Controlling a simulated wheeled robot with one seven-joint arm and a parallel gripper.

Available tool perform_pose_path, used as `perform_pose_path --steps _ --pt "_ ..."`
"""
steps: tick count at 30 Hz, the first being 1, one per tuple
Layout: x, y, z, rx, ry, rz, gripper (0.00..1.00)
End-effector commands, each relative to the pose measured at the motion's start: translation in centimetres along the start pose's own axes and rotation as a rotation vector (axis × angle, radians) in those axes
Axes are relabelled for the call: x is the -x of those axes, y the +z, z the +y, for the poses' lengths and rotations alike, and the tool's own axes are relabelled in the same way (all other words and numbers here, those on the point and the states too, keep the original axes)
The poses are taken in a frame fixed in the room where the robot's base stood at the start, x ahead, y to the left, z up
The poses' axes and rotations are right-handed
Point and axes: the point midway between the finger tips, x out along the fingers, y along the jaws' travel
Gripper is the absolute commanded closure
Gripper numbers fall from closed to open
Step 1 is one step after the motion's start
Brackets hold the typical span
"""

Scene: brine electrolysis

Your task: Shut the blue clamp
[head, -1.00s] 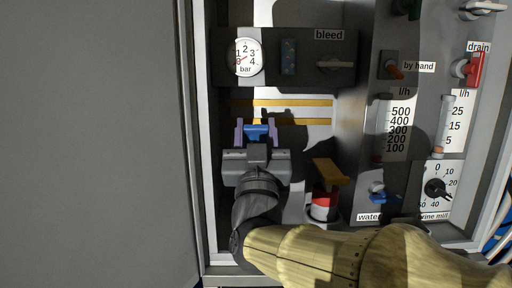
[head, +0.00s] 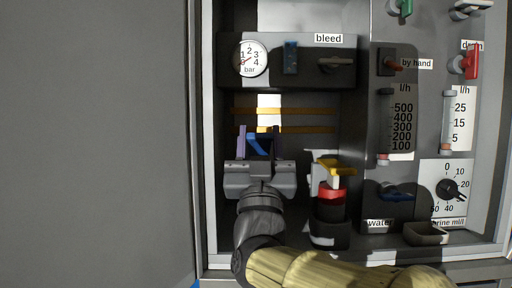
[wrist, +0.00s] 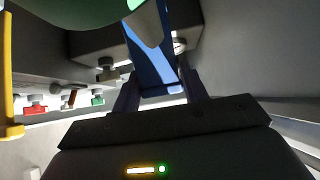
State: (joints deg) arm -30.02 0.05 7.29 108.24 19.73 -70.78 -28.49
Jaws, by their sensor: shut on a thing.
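The blue clamp (head: 257,145) shows as a blue lever between the purple fingers of my gripper (head: 257,142), in the left part of the cabinet, below the gauge panel. In the head view the lever lies at a slant. In the wrist view the blue lever (wrist: 148,55) runs up from between the fingers of my gripper (wrist: 160,92), its lower end at the fingers. My gripper is shut on it. A pale green rounded thing covers part of the lever's upper left, and the clamp's mounting is hidden.
The pressure gauge (head: 250,59) and bleed handle (head: 336,62) sit above on a dark panel. A red and black post with a yellow top (head: 331,190) stands close right of my gripper. The cabinet's left wall (head: 211,150) is near on the other side.

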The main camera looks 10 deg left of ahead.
Motion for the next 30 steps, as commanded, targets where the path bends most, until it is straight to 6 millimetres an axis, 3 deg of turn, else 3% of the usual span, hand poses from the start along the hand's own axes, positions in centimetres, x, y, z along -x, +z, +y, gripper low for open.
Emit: perform_pose_path --steps 10,11,14,30 --pt "-0.03 0.02 0.01 0.001 -0.001 0.001 0.98" --pt "-0.04 0.01 0.01 0.001 -0.001 0.002 0.55" --pt "-0.04 -0.01 0.02 0.001 0.0 0.002 0.35" --pt "0.67 0.03 0.02 0.001 0.0 0.001 0.35"
